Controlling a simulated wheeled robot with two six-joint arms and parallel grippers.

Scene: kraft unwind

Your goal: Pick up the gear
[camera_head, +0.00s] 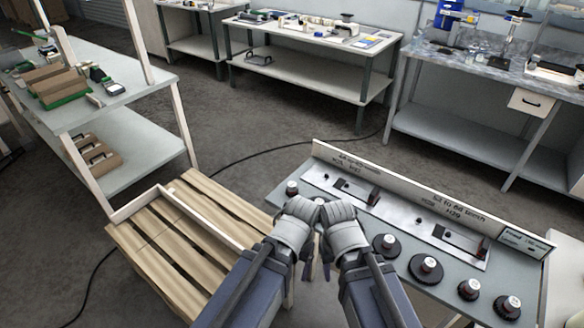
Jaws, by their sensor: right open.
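Several dark toothed gears with pale hubs stand in a row along the near edge of a grey-green bench. One gear (386,246) stands right of my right gripper, then a second gear (426,268), a third gear (469,290) and a fourth gear (507,307). My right gripper (328,262) is open and hangs over the bench's near left part, apart from the gears in view. My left gripper (306,264) is close beside it; its jaws are mostly hidden by the wrist. The wrists hide part of the bench.
The bench (405,215) carries a metal plate with two dark fixtures and a lettered back strip (400,190). A small pale-topped part (292,188) stands at its left end. A wooden pallet (190,235) lies left of my arms. Other workbenches stand behind, with open floor between.

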